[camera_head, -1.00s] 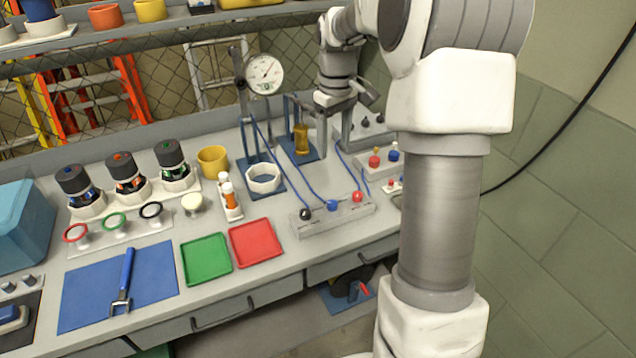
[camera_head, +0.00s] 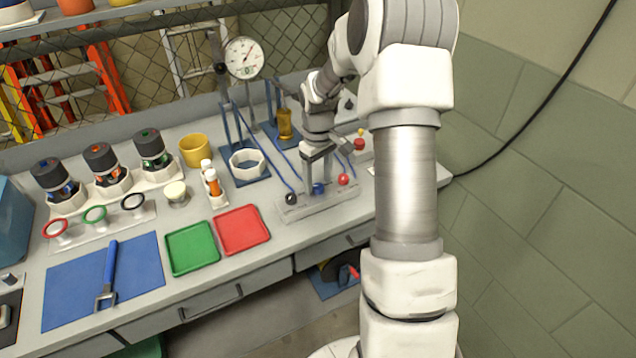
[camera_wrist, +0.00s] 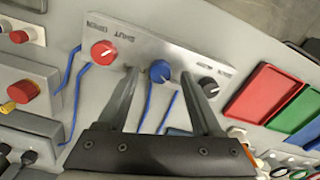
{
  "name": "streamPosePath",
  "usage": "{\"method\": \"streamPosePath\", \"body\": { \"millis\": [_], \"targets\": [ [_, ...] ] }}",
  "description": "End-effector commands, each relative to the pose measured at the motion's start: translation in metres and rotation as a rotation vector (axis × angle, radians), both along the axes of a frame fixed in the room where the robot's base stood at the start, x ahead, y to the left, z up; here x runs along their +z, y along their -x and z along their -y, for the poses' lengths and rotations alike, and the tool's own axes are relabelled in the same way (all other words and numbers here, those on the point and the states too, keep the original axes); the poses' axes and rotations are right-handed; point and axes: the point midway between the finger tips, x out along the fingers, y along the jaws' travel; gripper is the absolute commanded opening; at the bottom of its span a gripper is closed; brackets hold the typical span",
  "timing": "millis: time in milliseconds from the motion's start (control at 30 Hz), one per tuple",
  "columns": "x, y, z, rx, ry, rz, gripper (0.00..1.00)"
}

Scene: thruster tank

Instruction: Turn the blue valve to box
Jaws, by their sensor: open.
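The blue valve (camera_head: 318,188) is a round knob on a grey panel (camera_head: 345,208), between a black knob (camera_head: 292,198) and a red knob (camera_head: 343,179). In the wrist view the blue valve (camera_wrist: 160,71) lies between and beyond my two fingertips. My gripper (camera_head: 314,170) is open and empty, just above the panel in the head view. In the wrist view my gripper (camera_wrist: 160,78) has one finger on each side of the blue knob; I cannot tell if they touch it. The label by the blue knob is hidden or too small to read.
A green tray (camera_head: 193,248) and a red tray (camera_head: 243,230) lie left of the panel. A dial gauge (camera_head: 245,58) and a white ring (camera_head: 247,163) stand behind. Blue tubes (camera_wrist: 148,105) run from the panel. Another panel with a red knob (camera_wrist: 23,92) is close by.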

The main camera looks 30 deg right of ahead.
Motion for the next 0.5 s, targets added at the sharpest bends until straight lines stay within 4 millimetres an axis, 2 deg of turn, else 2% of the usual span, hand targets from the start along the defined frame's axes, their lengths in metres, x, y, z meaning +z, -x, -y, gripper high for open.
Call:
{"method": "streamPosePath", "body": {
  "millis": [133, 433, 500],
  "targets": [
    [-0.0106, 0.0004, -0.0003, 0.000, -0.001, -0.001, 0.67],
    [-0.0122, 0.0003, -0.0002, 0.000, 0.000, 0.000, 0.67],
    [-0.0122, 0.0003, -0.0002, 0.000, 0.000, 0.000, 0.54]
  ]
}}
